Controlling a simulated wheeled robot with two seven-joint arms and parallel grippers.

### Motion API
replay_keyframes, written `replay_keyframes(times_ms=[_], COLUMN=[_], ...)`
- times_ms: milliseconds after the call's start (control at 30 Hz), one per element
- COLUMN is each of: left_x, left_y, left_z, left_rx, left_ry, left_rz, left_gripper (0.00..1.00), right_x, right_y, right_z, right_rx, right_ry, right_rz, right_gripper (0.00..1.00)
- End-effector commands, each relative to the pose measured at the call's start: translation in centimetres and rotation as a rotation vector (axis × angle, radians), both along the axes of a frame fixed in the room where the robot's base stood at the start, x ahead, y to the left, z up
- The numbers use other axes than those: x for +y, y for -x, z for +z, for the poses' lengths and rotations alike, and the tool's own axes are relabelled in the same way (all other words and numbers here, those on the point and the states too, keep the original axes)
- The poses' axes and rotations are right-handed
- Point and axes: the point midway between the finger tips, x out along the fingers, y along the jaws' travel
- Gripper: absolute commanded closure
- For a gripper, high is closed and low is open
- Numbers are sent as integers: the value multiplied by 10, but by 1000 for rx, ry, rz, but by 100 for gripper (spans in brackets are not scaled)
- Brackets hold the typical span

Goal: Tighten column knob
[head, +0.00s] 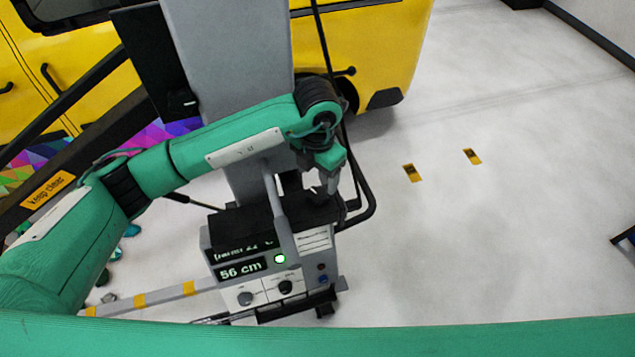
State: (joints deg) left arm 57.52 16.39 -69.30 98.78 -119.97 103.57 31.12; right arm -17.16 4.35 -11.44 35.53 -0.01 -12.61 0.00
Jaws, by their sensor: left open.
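The grey column (228,55) rises behind a control box (235,240) whose display reads 56 cm. The box front has a grey knob (246,298) and a black knob (285,287). I cannot make out a separate knob on the column; my arm crosses in front of it. My left gripper (323,193) points down at the column's right side, above the back right of the box. It is open, and nothing shows clearly between its fingers. I cannot tell whether it touches anything. My right gripper is out of view.
A yellow van (385,45) stands behind the column. A black cable (323,45) hangs beside the column, and black tubing (370,200) curves at the right of the box. A green light (280,258) is lit on the box. The pale floor (490,240) at right is mostly clear.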

Motion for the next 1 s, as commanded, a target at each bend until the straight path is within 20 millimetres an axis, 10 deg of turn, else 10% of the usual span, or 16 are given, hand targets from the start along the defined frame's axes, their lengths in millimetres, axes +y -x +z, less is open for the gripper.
replay_keyframes(times_ms=[333,733,1000], left_x=[0,0,0], left_y=[1,0,0], left_z=[-54,-65,-64], left_rx=[3,0,0], left_ry=[0,1,1], left_rz=[0,-2,-2], left_gripper=[32,32,76], right_x=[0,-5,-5], right_y=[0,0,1], right_z=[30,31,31], right_rx=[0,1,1], right_ry=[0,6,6], right_rz=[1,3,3], right_gripper=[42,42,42])
